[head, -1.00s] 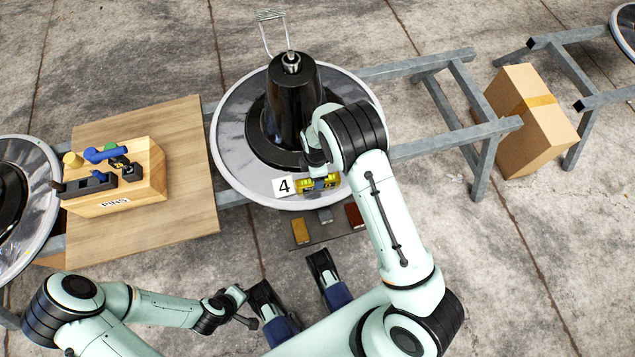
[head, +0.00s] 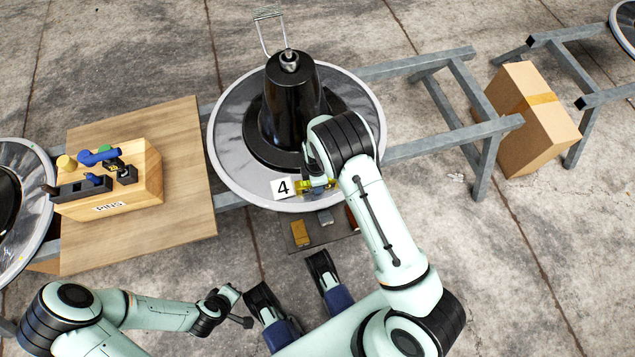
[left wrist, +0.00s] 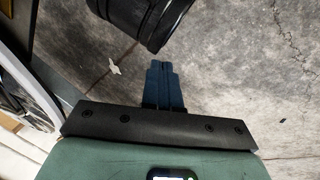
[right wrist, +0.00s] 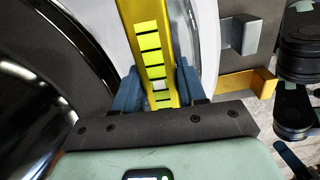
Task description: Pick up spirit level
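The spirit level is a yellow bar (head: 333,187) lying on the grey round base plate (head: 235,175) beside the number 4 card. My right arm and gripper (head: 318,182) cover its middle in the head view. In the right wrist view, the spirit level (right wrist: 151,45) runs between the two blue fingers of my right gripper (right wrist: 157,88), one on each side. The fingers stand apart around it, very close to its sides; firm contact is not clear.
A wooden block of pins (head: 120,180) stands on a board at left. A dark tray (head: 335,238) with small blocks is in front. A cardboard box (head: 530,115) stands at right.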

